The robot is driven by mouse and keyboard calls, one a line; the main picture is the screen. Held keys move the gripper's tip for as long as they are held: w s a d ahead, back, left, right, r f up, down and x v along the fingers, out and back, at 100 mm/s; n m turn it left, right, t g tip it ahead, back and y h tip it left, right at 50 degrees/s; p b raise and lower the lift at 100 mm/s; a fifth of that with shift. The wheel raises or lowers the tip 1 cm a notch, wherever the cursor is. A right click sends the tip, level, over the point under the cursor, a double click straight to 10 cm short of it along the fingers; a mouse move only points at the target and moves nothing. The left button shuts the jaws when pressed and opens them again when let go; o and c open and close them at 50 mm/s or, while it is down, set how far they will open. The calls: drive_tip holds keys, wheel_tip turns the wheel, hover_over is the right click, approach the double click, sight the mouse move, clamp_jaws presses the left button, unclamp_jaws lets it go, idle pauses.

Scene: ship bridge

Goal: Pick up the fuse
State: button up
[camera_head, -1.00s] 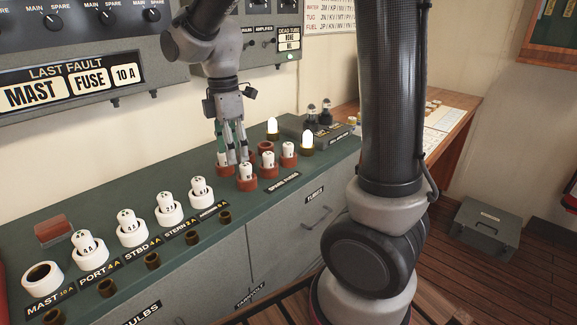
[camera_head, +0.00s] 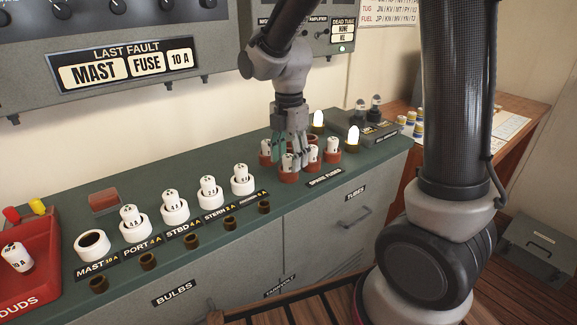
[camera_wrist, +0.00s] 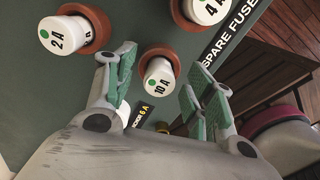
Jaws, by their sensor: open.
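Several white spare fuses stand upright in red-brown sockets behind the SPARE FUSES label on the green counter. My gripper (camera_head: 291,155) is over this group, pointing down, and partly covers it. In the wrist view a 10 A fuse (camera_wrist: 159,80) with a green dot sits in its socket between the spread fingers (camera_wrist: 160,98), with space on both sides. In the head view it appears to be the front-left fuse (camera_head: 287,164). A 2 A fuse (camera_wrist: 68,36) and a 4 A fuse (camera_wrist: 206,8) stand nearby. My gripper is open and empty.
An empty white MAST 10 A socket (camera_head: 92,243) is left of fuse holders with fuses, such as PORT (camera_head: 134,227). A red DUDS tray (camera_head: 42,283) holds a 10 A fuse (camera_head: 16,257). The panel (camera_head: 125,65) reads MAST FUSE 10 A.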

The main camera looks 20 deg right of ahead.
drive_tip(key=shift+f, duration=0.4)
drive_tip(key=c, duration=1.1)
drive_tip(key=shift+r, duration=0.1)
